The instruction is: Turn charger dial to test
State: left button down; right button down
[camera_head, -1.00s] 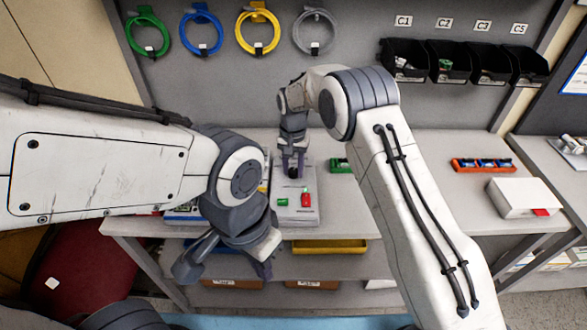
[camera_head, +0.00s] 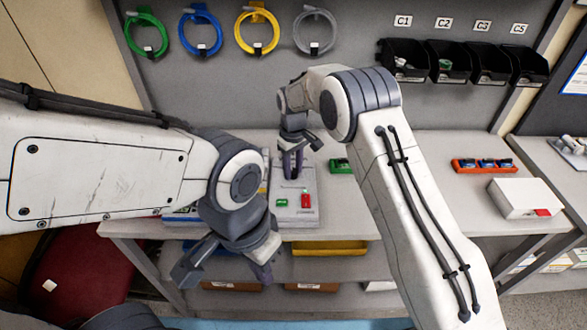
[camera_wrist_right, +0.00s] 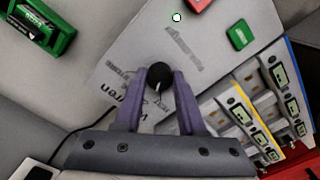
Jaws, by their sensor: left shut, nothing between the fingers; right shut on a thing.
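The charger is a light grey box (camera_head: 299,217) on the bench, and its top face (camera_wrist_right: 135,50) fills the middle of the right wrist view. Its round black dial (camera_wrist_right: 158,75) has a pale pointer line on it. My right gripper (camera_wrist_right: 159,84) is shut on the dial, one finger on each side. In the head view my right gripper (camera_head: 292,172) points down at the charger's far part and hides the dial. The printed labels around the dial are partly covered and too blurred to read surely. My left gripper (camera_head: 264,276) is shut and empty in front of the bench edge.
A green block (camera_head: 282,203) and a red block (camera_head: 306,200) sit on the charger's near part. An orange rack (camera_head: 482,165) and white box (camera_head: 524,198) stand farther right.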

aim_at(293, 171)
jog(key=shift+w+r+n, duration=0.1)
jog(key=shift+n, duration=1.5)
jog(key=c, duration=0.5)
grip_release()
notch_tip(293, 171, up, 10)
jog(key=b, duration=0.2)
jog(key=shift+r, duration=0.2)
